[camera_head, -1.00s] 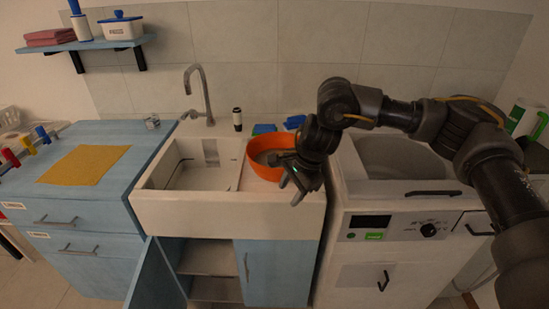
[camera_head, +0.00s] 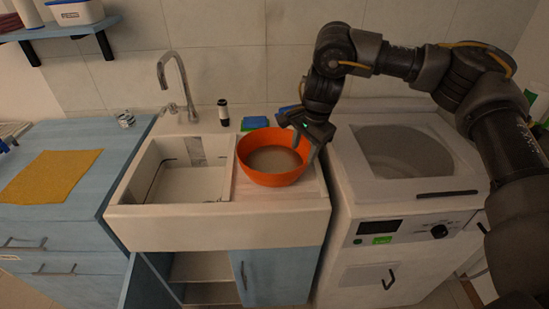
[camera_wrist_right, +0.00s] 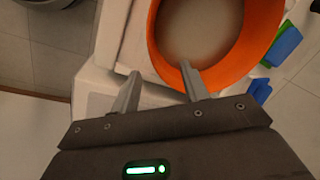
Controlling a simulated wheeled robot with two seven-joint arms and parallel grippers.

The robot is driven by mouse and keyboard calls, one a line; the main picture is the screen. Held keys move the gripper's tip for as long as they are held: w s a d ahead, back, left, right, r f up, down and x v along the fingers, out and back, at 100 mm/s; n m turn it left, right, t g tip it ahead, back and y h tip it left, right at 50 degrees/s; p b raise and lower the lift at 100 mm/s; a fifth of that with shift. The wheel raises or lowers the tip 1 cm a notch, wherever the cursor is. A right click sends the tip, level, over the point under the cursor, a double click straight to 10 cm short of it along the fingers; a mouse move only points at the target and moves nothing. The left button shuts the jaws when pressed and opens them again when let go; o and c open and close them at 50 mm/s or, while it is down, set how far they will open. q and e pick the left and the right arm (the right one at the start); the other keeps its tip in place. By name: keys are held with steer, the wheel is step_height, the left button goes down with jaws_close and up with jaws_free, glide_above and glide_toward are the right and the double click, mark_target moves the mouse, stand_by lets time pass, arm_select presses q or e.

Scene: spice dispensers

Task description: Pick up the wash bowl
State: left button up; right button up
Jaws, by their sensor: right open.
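The wash bowl (camera_head: 272,178) is orange with a pale inside and stands upright on the wooden drainboard right of the sink basin. My right gripper (camera_head: 309,140) is at the bowl's right rim in the head view. In the right wrist view the gripper (camera_wrist_right: 162,88) is open, with one finger over or against the bowl's rim (camera_wrist_right: 219,76) and the other outside it. Whether the finger touches the rim I cannot tell. My left gripper is not in view.
The sink (camera_head: 180,185) lies left of the bowl, with a faucet (camera_head: 178,80) and a dark bottle (camera_head: 223,112) behind. Blue sponges (camera_head: 254,123) lie behind the bowl. A white washing machine (camera_head: 400,185) stands at the right. A cabinet door below the sink is open.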

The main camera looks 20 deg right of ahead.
mark_target(299, 165)
steer(key=f, duration=0.2)
steer(key=shift+w+a+f, duration=0.3)
steer(key=shift+w+f, duration=0.05)
steer(key=shift+w, duration=0.05)
steer(key=shift+w+f, duration=0.15)
steer(key=shift+f, duration=0.3)
steer(key=shift+s+f+p, duration=0.2)
steer(key=shift+f+p, duration=0.05)
steer(key=shift+p, duration=0.2)
steer(key=f, duration=0.2)
steer(key=f+p, duration=0.1)
steer(key=shift+w+a+f, duration=0.15)
steer(key=shift+a+f, duration=0.05)
steer(key=shift+f, duration=0.6)
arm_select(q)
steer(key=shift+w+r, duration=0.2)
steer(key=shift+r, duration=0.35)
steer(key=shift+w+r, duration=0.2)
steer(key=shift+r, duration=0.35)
arm_select(e)
jaws_close()
